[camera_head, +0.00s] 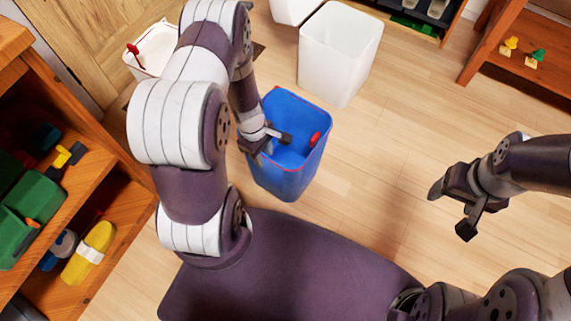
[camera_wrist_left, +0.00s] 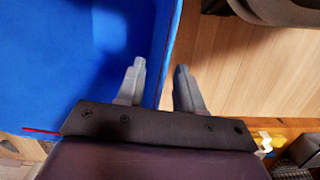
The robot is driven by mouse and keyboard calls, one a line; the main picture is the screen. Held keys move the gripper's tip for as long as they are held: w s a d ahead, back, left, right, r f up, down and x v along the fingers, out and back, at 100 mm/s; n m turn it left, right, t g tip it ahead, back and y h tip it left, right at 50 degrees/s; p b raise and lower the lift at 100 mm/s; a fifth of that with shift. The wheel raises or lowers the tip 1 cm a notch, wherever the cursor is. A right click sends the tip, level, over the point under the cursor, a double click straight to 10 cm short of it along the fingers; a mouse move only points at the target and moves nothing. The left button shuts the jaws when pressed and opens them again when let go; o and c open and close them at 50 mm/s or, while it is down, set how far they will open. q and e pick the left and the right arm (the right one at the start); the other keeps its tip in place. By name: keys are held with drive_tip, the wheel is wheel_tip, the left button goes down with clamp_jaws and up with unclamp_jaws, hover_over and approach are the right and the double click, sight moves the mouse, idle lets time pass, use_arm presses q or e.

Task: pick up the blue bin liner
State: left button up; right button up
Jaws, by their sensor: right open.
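The blue bin liner (camera_head: 291,178) is a tall, open, bin-shaped blue thing standing upright on the wooden floor in the head view. A thin red line runs along part of its rim, and a red piece shows inside at its right. My left gripper (camera_head: 275,145) is at its left rim. In the left wrist view my left gripper (camera_wrist_left: 160,73) is open, with one finger over the blue inside (camera_wrist_left: 60,60) and the other over the floor outside. The edge passes between them, with gaps visible. My right gripper (camera_head: 450,210) is open and empty above the floor at the right.
A white bin (camera_head: 338,55) stands just behind the blue one. Another white bin (camera_head: 152,50) with a red piece is at the upper left. A wooden shelf (camera_head: 110,190) with toys is at the left. A wooden table (camera_head: 505,60) stands upper right. The floor at centre right is clear.

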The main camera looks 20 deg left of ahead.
use_arm(q)
wheel_tip(320, 180, down, 2)
drive_tip(key=shift+d+f+b, duration=0.15)
drive_tip(key=shift+f+b, duration=0.05)
drive_tip(key=shift+b, duration=0.1)
drive_tip(key=shift+r, duration=0.1)
clamp_jaws()
drive_tip(key=shift+s, duration=0.1)
idle(0.9)
